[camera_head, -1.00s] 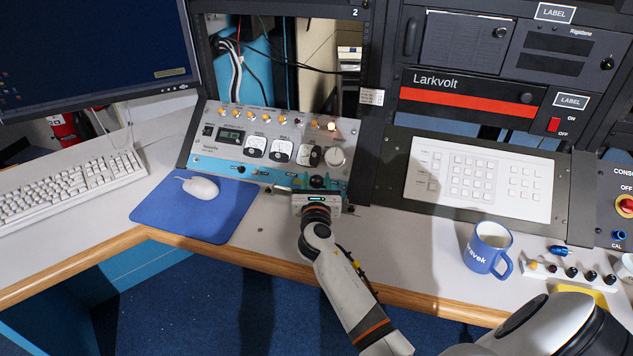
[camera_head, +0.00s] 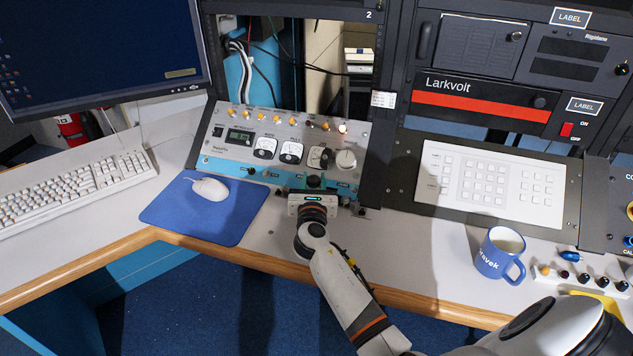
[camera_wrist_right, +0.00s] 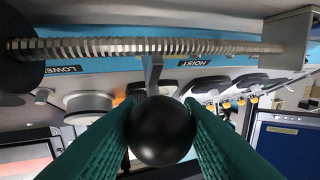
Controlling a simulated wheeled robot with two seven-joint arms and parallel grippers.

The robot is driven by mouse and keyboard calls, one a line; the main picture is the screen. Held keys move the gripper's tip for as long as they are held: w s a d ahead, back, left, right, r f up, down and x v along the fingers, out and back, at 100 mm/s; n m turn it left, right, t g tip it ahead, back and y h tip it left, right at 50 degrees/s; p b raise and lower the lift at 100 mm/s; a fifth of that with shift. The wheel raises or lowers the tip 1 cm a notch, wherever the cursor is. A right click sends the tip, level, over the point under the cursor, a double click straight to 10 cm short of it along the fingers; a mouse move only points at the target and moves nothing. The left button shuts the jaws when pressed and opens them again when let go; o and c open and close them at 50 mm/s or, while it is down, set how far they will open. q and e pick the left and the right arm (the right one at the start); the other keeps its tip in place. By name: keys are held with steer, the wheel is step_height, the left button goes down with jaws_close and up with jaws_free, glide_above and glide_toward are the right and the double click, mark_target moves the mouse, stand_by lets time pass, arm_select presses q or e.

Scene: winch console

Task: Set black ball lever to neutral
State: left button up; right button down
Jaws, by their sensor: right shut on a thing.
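The black ball lever's ball (camera_wrist_right: 160,132) sits between the green-lined fingers of my right gripper (camera_wrist_right: 160,125) in the right wrist view. The gripper is shut on it. The lever's stem (camera_wrist_right: 153,75) rises from the ball toward a ribbed metal bar, between the LOWER (camera_wrist_right: 64,69) and HOIST (camera_wrist_right: 186,62) labels, which appear upside down. In the head view my right gripper (camera_head: 314,184) is at the front right of the sloped winch console (camera_head: 225,168); the ball is hidden there. My left gripper is not in view.
A blue mug (camera_head: 499,254) and a row of small knobs stand at the right. A mouse (camera_head: 210,189) lies on a blue pad (camera_head: 185,220) to the left, beside a keyboard (camera_head: 75,190). The desk between pad and mug is mostly clear.

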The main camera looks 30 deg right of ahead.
steer(key=c, duration=1.4)
jaws_free()
steer(key=shift+s+d, duration=0.1)
steer(key=shift+s, duration=0.05)
steer(key=shift+o, duration=0.5)
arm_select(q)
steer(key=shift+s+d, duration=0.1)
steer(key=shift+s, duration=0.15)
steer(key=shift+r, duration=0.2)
arm_select(e)
steer(key=v, duration=1.2)
